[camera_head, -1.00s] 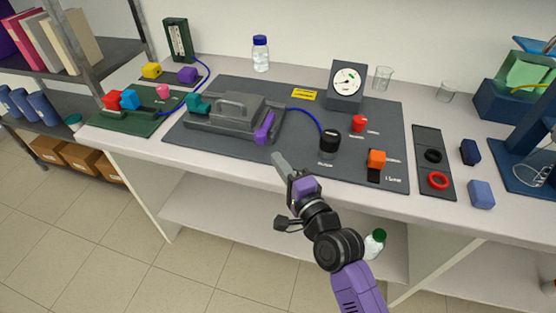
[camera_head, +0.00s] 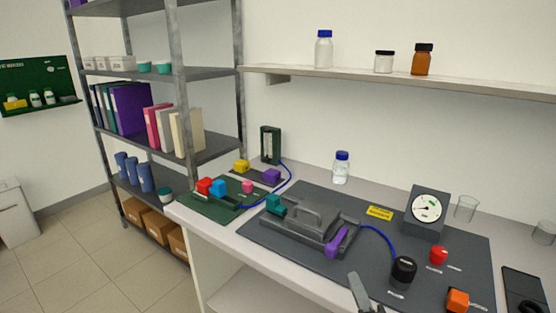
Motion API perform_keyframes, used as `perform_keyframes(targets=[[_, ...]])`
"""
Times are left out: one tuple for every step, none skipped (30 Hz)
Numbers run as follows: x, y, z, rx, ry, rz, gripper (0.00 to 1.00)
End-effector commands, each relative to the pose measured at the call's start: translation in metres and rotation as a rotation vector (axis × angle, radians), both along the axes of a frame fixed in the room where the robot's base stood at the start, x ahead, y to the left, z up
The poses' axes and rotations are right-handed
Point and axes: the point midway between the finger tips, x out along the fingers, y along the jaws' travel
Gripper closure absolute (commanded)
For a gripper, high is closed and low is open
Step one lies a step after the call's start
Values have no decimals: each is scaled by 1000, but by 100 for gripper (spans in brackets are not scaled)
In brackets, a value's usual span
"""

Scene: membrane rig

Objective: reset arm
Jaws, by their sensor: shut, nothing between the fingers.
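My gripper (camera_head: 359,289) shows only in part at the bottom edge of the head view, its fingers shut and empty. It appears in front of the bench's near edge, below the black knob (camera_head: 403,270) and the grey membrane rig (camera_head: 300,226). The rest of my arm is out of view. The rig has a handle on its lid, a purple lever (camera_head: 338,241) at its right end and a teal block (camera_head: 274,204) at its left end.
A dial gauge (camera_head: 427,207), red knob (camera_head: 438,255) and orange block (camera_head: 457,300) are to the right. A green board (camera_head: 212,214) with coloured blocks lies left. A bottle (camera_head: 341,167) stands behind. A wall shelf (camera_head: 400,82) runs above; metal shelving (camera_head: 208,150) stands left.

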Motion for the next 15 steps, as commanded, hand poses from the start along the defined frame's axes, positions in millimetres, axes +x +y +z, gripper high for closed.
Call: perform_keyframes(targets=[[-9,-4,7,-76,-27,-24,100],[-16,-7,9,-130,-40,-39,100],[-28,-10,9,-197,-51,-59,100],[-36,-11,8,-240,-56,-71,100],[-44,-13,7,-282,-61,-83,100],[-55,-14,6,-333,-63,-97,100],[-63,-15,5,-373,-66,-108,100],[-72,-16,4,-412,-66,-117,100],[-85,-17,2,-464,-66,-129,100],[-95,-18,0,-504,-63,-137,100],[-106,-18,-2,-546,-61,-145,100],[-121,-19,-4,-601,-57,-154,100],[-132,-19,-6,-645,-52,-160,100],[-144,-20,-7,-688,-48,-166,100],[-161,-21,-10,-747,-40,-172,100]])
